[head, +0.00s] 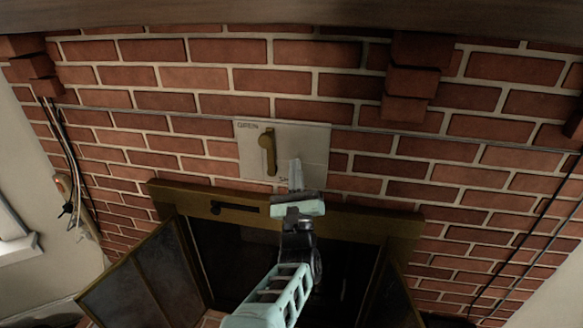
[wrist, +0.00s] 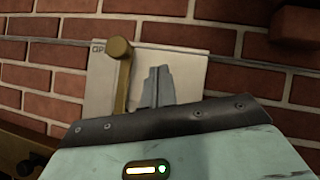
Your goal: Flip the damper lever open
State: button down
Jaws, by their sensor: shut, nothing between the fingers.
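The damper lever (head: 268,152) is a brass handle on a pale plate (head: 314,147) fixed to the brick wall above the fireplace. It hangs downward from its round pivot at the top. In the wrist view the lever (wrist: 122,80) stands just left of my fingers, with part of the plate (wrist: 187,66) behind. My gripper (head: 295,172) is shut and empty, in front of the lower part of the plate, right of the lever. In the wrist view my gripper (wrist: 157,86) shows its fingers together. I see a gap between lever and fingers in the picture; I cannot tell the depth.
The brass-framed fireplace (head: 165,190) is below the plate, with its glass doors (head: 145,280) swung open. A wooden mantel (head: 290,12) runs across the top. A brick corbel (head: 412,80) juts out to the right. Cables (head: 65,150) hang at the far left.

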jog(key=s+d+f+b, duration=0.2)
jog(key=s+d, duration=0.1)
jog(key=s, duration=0.3)
jog(key=shift+s+b, duration=0.35)
jog(key=shift+s, duration=0.05)
jog(key=s+d+f+m+g+h+b, duration=0.1)
jog(key=d+f+m+g+h, duration=0.25)
jog(key=d+m+h, duration=0.2)
jog(key=s+d+f+m+g+h+b, duration=0.1)
jog(key=s+d+f+m+g+h, duration=0.1)
jog(key=d+m+g+h, duration=0.4)
jog(key=s+d+f+m+g+h, duration=0.1)
jog(key=d+f+m+g+h, duration=0.1)
jog(key=d+m+g+h, duration=0.45)
jog(key=s+d+f+m+g+y+b, duration=0.1)
jog(key=s+d+f+m+g+y, duration=0.25)
jog(key=s, duration=0.25)
jog(key=s+a+m+g+y+b, duration=0.25)
jog(key=s+m+g+y, duration=0.3)
jog(key=s, duration=0.45)
jog(key=s+a+r+m+y+b, duration=0.2)
jog(key=s+a+r+m+y, duration=0.4)
jog(key=s+a+r+y, duration=0.1)
jog(key=shift+s+a+r+m+y, duration=0.3)
jog(key=shift+a+r+y, duration=0.25)
jog(key=shift+a, duration=0.35)
jog(key=shift+w+d+f, duration=0.1)
